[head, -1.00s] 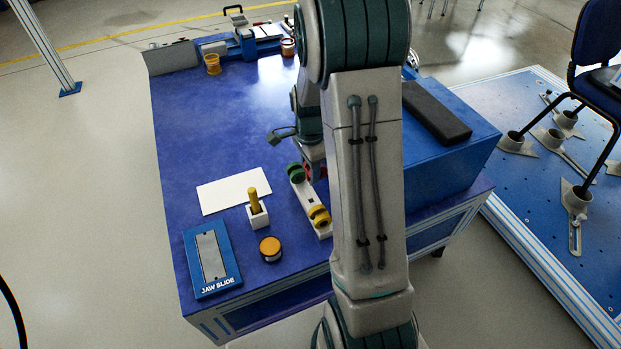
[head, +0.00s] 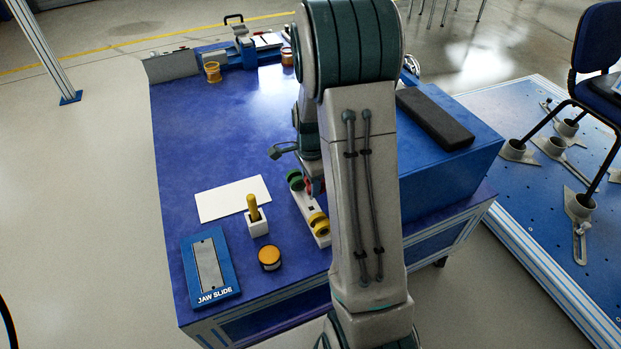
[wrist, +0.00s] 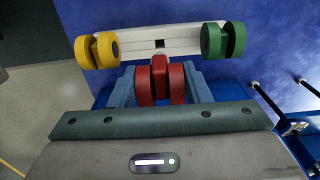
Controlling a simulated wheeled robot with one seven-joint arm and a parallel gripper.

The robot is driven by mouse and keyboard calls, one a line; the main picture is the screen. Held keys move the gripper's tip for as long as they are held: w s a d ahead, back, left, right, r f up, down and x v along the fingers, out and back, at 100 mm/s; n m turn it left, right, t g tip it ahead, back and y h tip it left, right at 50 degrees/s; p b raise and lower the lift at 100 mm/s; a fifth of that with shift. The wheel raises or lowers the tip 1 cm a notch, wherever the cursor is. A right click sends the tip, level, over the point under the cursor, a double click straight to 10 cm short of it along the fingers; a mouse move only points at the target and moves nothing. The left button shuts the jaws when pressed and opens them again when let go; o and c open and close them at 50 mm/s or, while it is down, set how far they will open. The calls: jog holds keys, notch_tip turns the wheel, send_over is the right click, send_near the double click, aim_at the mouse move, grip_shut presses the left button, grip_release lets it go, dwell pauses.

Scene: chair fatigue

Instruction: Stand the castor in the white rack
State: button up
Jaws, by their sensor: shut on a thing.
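My gripper (wrist: 161,88) is shut on a red castor (wrist: 160,82), its blue fingers on either side of the wheels. The white rack (wrist: 172,32) lies just beyond it in the wrist view. A yellow castor (wrist: 97,50) stands at the rack's left end and a green castor (wrist: 223,40) at its right end. A dark square hole (wrist: 160,43) between them is empty. The red castor's top overlaps the rack's near edge in the picture; I cannot tell whether they touch. In the head view, the rack (head: 310,212) and red castor (head: 308,184) are partly hidden by my arm.
A white block with a yellow peg (head: 256,222), a round yellow-topped tin (head: 269,257) and the blue JAW SLIDE plate (head: 210,268) stand left of the rack. A white sheet (head: 232,198) lies behind them. A blue box (head: 440,165) rises at right.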

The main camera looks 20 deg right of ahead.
jog(key=shift+f+b, duration=0.75)
jog(key=shift+f, duration=0.75)
jog(key=shift+f+b, duration=0.65)
jog(key=shift+f, duration=1.05)
dwell(0.8)
jog(key=o, duration=1)
notch_tip(320, 180, up, 14)
jog(key=p, duration=0.4)
jog(key=shift+f, duration=0.1)
